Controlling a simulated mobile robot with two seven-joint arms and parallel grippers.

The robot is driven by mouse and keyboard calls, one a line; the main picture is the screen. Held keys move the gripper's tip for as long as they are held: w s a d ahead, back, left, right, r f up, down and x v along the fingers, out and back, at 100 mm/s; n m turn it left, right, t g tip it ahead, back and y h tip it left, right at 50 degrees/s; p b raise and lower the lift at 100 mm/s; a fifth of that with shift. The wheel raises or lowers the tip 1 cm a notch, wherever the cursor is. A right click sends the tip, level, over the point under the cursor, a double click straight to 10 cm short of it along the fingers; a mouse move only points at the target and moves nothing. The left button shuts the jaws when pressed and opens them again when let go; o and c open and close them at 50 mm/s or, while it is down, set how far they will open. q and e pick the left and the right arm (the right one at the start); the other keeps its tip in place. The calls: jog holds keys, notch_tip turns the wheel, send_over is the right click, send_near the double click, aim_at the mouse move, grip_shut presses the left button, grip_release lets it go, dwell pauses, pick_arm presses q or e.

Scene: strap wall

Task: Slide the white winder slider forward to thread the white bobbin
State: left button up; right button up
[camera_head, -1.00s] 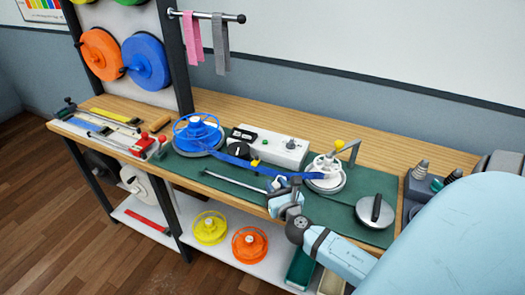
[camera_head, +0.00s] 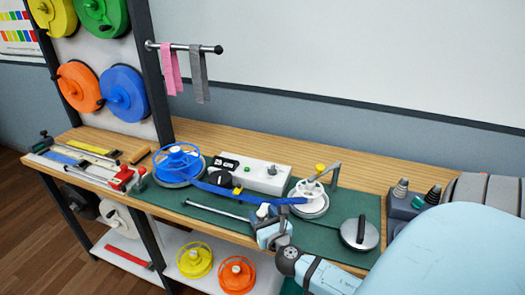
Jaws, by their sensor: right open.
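The white bobbin (camera_head: 310,191) stands on a round plate at the right of the green mat, with a yellow-tipped part beside it. A blue strap (camera_head: 240,194) runs from the blue reel (camera_head: 178,160) toward the white bobbin. A grey rod (camera_head: 216,211) lies in front of the strap; a small white knob (camera_head: 263,210), possibly the winder slider, shows near its right end. My right gripper (camera_head: 268,226) is at this knob, at the front of the mat. It is open; its fingers partly hide the slider area, and contact cannot be told. My left gripper is out of view.
A white control box (camera_head: 262,176) stands behind the strap. A round metal weight (camera_head: 360,233) sits right of my gripper. Tools lie at the bench's left end. Yellow (camera_head: 195,261) and orange (camera_head: 237,274) reels are on the shelf below. Bare green mat lies between bobbin and weight.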

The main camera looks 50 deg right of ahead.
jog(key=b+v, duration=0.2)
jog(key=v, duration=1.1)
jog(key=shift+s, duration=0.3)
jog(key=shift+a, duration=0.1)
